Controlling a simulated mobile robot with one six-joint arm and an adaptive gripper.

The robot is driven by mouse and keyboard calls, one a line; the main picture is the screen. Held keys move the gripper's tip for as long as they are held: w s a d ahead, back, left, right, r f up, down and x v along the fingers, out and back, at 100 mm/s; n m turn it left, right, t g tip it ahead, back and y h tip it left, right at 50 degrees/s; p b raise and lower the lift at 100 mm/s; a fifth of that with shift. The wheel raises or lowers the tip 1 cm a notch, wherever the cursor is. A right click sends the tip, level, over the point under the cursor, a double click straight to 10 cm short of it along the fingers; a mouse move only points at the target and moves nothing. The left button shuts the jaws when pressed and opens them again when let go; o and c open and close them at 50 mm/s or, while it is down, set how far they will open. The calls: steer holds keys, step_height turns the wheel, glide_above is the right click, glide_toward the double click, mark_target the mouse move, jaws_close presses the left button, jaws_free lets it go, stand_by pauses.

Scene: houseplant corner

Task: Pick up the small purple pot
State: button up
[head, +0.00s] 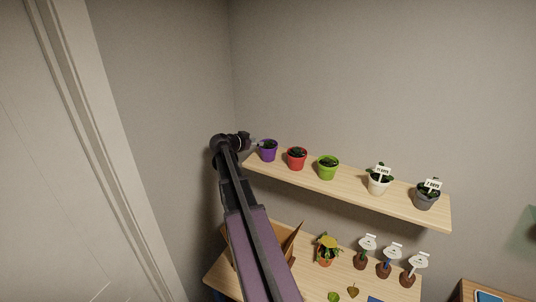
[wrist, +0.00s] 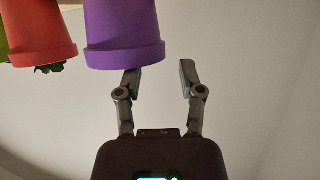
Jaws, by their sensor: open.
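In the wrist view, which appears upside down, the purple pot (wrist: 122,30) fills the top middle, rim downward. My gripper (wrist: 160,74) has its fingers spread with nothing held between them. The left finger's tip is by the pot's rim and the right finger is clear of it. The pot is off-centre to the left, and I cannot tell whether they touch.
A red pot (head: 297,159) stands close beside the purple one, then green (head: 328,169), white (head: 379,186) and grey (head: 426,200) pots along the shelf (head: 345,192). A lower table (head: 308,261) holds a potted plant (head: 326,248) and several labelled brown items. Walls close the corner.

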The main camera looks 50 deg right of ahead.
steer(key=shift+b+x, duration=0.45)
steer(key=shift+x, duration=1.2)
steer(key=shift+w+r, duration=0.1)
jaws_close()
